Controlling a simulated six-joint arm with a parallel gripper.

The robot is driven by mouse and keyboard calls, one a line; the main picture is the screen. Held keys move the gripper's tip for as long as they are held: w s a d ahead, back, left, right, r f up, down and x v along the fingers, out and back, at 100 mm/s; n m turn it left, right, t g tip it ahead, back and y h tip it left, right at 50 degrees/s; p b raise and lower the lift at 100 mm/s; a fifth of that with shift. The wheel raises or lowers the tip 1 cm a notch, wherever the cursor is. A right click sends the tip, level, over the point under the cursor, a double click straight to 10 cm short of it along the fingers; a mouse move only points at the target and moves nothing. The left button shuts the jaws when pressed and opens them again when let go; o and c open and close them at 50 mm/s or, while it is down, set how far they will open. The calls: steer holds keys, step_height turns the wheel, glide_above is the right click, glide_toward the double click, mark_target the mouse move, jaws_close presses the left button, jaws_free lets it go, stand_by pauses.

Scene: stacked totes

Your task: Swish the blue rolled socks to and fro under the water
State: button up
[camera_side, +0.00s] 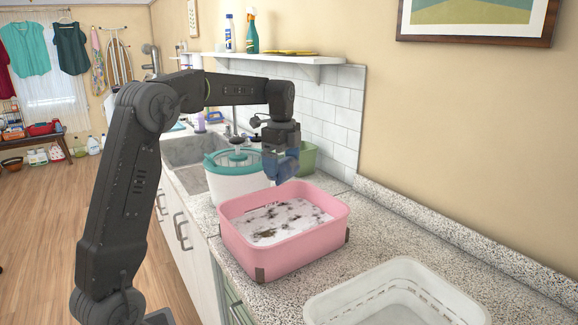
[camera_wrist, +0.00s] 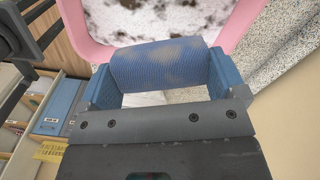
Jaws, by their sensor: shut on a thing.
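The blue rolled socks (camera_wrist: 160,64) show in the wrist view as a ribbed blue roll with pale brownish smudges. My gripper (camera_wrist: 160,82) is shut on them, one blue finger at each end of the roll. In the side view my gripper (camera_side: 283,166) hangs above the back part of a pink tub (camera_side: 285,250). The water (camera_side: 280,220) in the tub is covered with white suds and dark patches. The socks are above the water, not in it. In the side view the socks are hard to tell from the blue fingers.
A white tub with a teal rim (camera_side: 235,185) and a green container (camera_side: 308,158) stand behind the pink tub. A white basket (camera_side: 395,295) is in front. A sink (camera_side: 195,150) lies farther back. The wall and tiles (camera_side: 330,120) border the counter on the right.

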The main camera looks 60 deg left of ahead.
steer(key=f, duration=1.8)
steer(key=shift+d+f, duration=0.2)
steer(key=shift+f, duration=0.15)
